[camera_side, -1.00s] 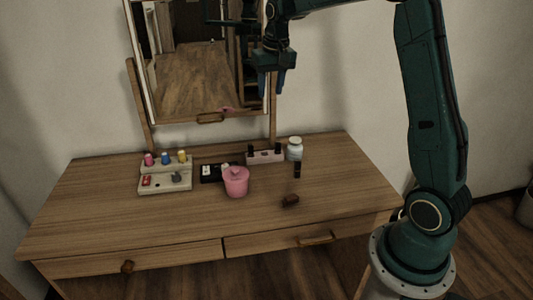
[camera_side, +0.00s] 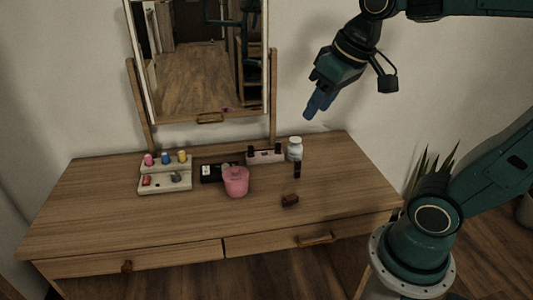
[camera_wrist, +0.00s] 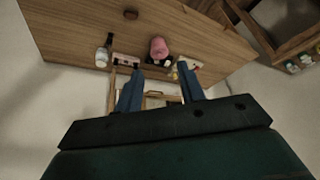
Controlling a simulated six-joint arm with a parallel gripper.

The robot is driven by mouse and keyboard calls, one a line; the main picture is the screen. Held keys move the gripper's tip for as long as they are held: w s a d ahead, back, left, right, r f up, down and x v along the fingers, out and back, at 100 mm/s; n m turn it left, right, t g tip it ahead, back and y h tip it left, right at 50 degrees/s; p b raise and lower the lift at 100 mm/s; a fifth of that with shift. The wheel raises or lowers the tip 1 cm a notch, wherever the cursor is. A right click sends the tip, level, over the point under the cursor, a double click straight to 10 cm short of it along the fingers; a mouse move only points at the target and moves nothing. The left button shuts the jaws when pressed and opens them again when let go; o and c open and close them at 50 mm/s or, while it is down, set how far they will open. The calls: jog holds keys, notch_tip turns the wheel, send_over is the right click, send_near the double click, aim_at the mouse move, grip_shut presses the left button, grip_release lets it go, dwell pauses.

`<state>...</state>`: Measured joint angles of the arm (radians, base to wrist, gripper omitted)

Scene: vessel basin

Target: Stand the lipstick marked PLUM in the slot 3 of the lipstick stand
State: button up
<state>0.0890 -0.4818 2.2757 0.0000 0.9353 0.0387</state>
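The pale pink lipstick stand (camera_side: 265,157) sits at the back of the dresser top, with two dark capped lipsticks in it; its slot numbers cannot be read. No PLUM mark is legible. My gripper (camera_side: 313,108) is high above the dresser's back right, its blue fingers pointing down and left, touching nothing. In the wrist view the two fingers (camera_wrist: 159,72) are spread apart with nothing between them, and the stand (camera_wrist: 126,58) shows beyond.
A pink lidded pot (camera_side: 236,182) is front centre, beside a dark box (camera_side: 212,173). A pale organizer (camera_side: 165,184) with coloured bottles is left. A brown block (camera_side: 289,200) lies front right. The mirror (camera_side: 198,70) rises behind.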

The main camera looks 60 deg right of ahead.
jog(key=s+a+f+n, duration=0.1)
jog(key=s+a+f, duration=0.1)
jog(key=s, duration=0.5)
jog(key=shift+f+t, duration=0.4)
jog(key=shift+f, duration=0.1)
